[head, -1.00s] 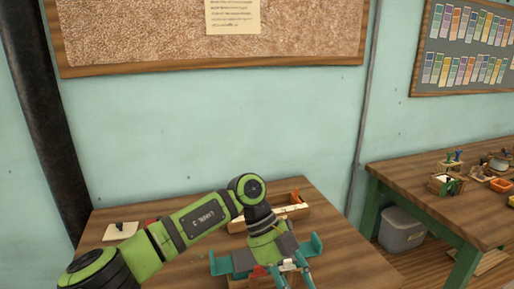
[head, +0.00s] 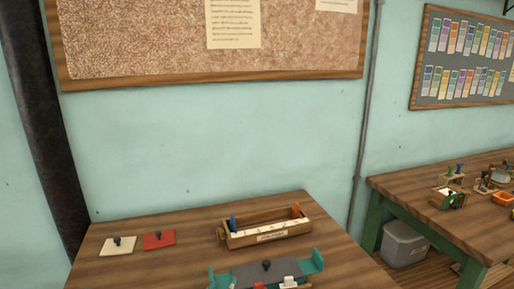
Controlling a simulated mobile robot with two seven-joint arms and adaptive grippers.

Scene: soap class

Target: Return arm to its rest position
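Neither of my arms nor grippers shows in the head view now. The wooden table (head: 190,262) in front is unobstructed by an arm. A wooden box (head: 267,236) with a label on its front holds a row of pale pieces, with a blue item at its left end and an orange one at its right end. A teal and grey holder (head: 265,273) with a dark knob stands in front of the box, cut off by the bottom edge.
A cream plate (head: 118,246) and a red plate (head: 159,240), each with a dark knob, lie at the table's left. A second table (head: 440,213) with small items stands at right, with a grey bin (head: 404,245) beneath. A dark pipe (head: 48,150) runs up the wall at left.

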